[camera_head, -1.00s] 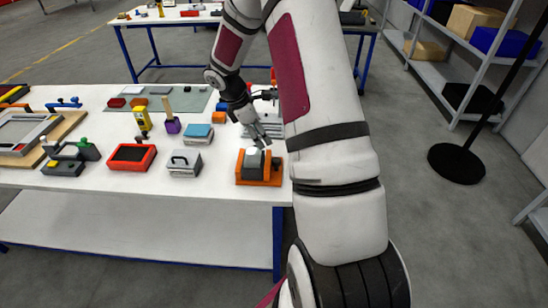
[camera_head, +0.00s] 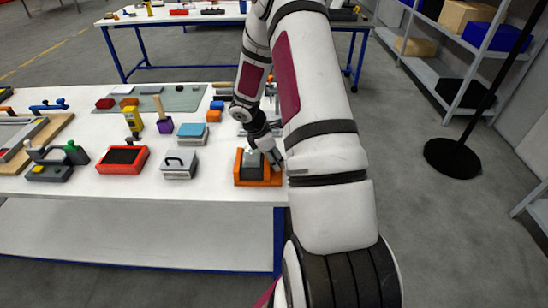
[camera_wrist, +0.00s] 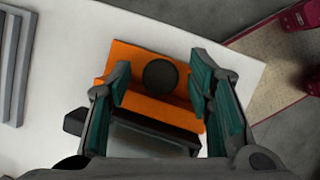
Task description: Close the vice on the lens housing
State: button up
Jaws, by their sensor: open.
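The orange vice (camera_head: 244,180) sits near the front right corner of the white table, with the grey lens housing (camera_head: 254,161) between its orange jaws. In the wrist view the vice (camera_wrist: 135,62) lies under and between my fingers, with a dark round disc on its orange face. A dark bar and a grey surface show lower down there; I cannot tell if these are the lens housing. My gripper (camera_head: 273,157) is at the right side of the vice. In the wrist view my gripper (camera_wrist: 161,82) is open, its teal pads on either side of the disc. Contact cannot be told.
A grey box with a handle (camera_head: 179,165) and a red tray (camera_head: 122,160) stand left of the vice. Blue and orange blocks (camera_head: 213,115) lie behind it. The table's front and right edges are close. A dark stand base (camera_head: 454,158) is on the floor at right.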

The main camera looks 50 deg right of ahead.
grip_shut()
jog(key=shift+m+g+b, duration=0.3)
jog(key=shift+m+b, duration=0.1)
jog(key=shift+m, duration=0.4)
grip_release()
jog(key=v, duration=1.2)
jog(key=shift+d, duration=0.2)
jog(key=shift+w+r, duration=0.1)
